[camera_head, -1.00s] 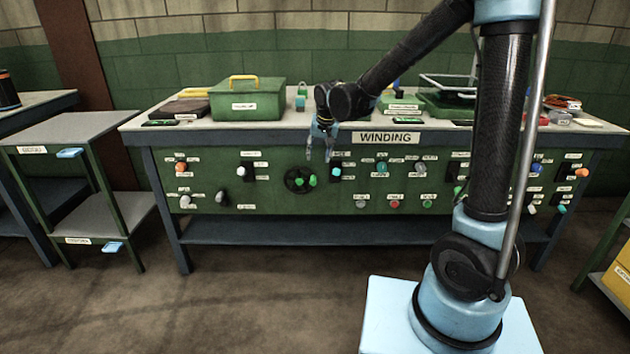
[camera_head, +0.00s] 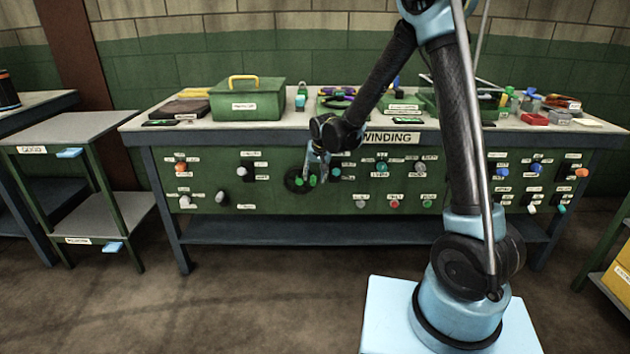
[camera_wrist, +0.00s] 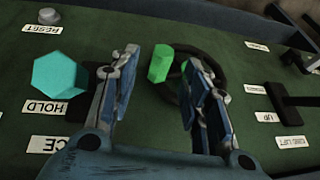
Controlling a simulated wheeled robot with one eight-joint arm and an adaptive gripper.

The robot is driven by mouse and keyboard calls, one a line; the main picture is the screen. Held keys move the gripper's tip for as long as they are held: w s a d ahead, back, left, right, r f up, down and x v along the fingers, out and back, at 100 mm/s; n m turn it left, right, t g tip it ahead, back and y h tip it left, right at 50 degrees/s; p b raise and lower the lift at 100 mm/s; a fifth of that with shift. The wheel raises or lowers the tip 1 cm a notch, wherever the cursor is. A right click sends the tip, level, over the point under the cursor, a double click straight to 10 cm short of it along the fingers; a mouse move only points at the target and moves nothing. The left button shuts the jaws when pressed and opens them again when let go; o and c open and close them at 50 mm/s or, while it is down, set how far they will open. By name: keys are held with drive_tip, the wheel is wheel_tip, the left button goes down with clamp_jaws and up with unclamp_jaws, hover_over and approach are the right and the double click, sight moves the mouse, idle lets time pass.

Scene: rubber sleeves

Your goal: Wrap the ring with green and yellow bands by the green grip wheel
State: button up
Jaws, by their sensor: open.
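The green grip wheel is a black handwheel (camera_head: 291,181) with green grips, on the green front panel of the bench. In the wrist view the wheel (camera_wrist: 221,70) lies partly behind my right finger. One green grip (camera_wrist: 160,63) shows between my fingertips in that picture; I cannot tell whether they touch it. My gripper (camera_head: 316,168) is open in front of the wheel, and its spread fingers show in the wrist view (camera_wrist: 164,72). A ring with green and yellow bands cannot be made out; small coloured items (camera_head: 338,98) on the bench top are partly behind my arm.
The panel carries several knobs and switches, including a teal hexagonal knob (camera_wrist: 60,76) left of my fingers and a black lever (camera_wrist: 292,100) to the right. A green box (camera_head: 248,104) stands on the bench top. Floor before the bench is clear.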

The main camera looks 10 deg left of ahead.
sight(314, 179)
drive_tip(key=shift+x, duration=1.65)
clamp_jaws()
